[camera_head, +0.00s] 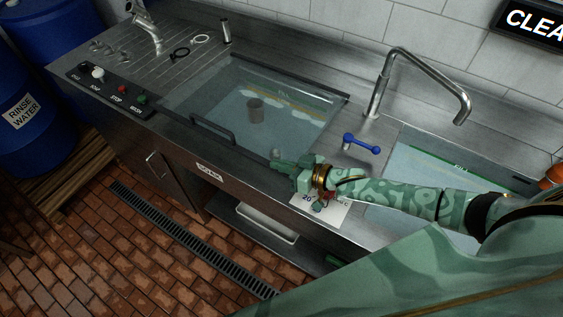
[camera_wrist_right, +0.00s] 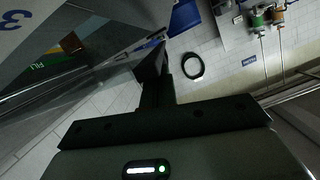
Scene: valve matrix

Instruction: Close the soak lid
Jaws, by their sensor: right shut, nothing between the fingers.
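The soak lid (camera_head: 303,82) is a clear panel with a dark rim. My right gripper (camera_head: 280,168) is shut and empty near the lid's front right corner, right of the handle; contact is unclear. Its dark closed fingers (camera_wrist_right: 157,80) show in the wrist view. My left gripper is out of view.
A control panel (camera_head: 108,86) with buttons sits left of the lid. A blue-handled valve (camera_head: 361,143) and a tall faucet (camera_head: 415,75) stand to the right, before a second basin (camera_head: 425,160). Blue barrels (camera_head: 30,110) stand at far left.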

